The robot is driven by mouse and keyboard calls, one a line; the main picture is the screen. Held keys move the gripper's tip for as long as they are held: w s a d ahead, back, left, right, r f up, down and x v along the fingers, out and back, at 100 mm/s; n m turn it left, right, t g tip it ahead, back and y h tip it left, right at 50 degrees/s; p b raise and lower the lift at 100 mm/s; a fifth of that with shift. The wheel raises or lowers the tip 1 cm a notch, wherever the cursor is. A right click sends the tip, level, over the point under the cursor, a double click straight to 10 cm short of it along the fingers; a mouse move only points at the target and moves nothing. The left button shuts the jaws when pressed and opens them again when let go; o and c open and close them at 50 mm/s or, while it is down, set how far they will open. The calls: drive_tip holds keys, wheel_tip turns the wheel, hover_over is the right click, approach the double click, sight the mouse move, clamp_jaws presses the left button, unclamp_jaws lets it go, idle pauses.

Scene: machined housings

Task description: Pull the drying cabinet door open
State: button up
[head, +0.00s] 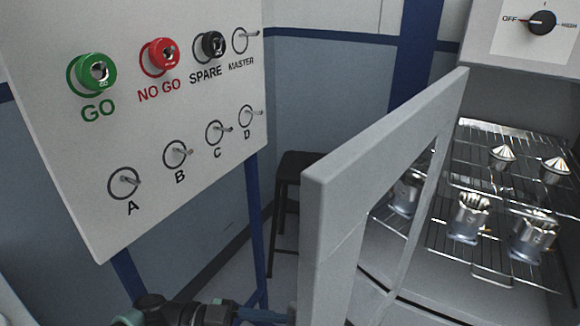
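The drying cabinet door (337,225) is a light grey frame with a window. It stands swung out from the cabinet (520,92), partly open, with its edge towards me. Through the opening and the door's window I see wire racks (492,272) inside. My arm shows at the bottom edge, dark with teal parts, and its end (268,315) reaches right towards the low part of the door. The fingers are too small and cut off to tell whether they are open, or whether they touch the door or a handle. No handle is clearly visible.
Metal housings (469,217) and cone-topped parts (503,157) sit on the racks. A dial (542,22) is on the cabinet's upper panel. A white switch panel (150,120) on blue posts stands left. A dark stool (296,168) stands behind the door.

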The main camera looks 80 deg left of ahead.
drive_tip(key=b+v, duration=0.2)
drive_tip(key=v, duration=0.8)
drive_tip(key=shift+s, duration=0.25)
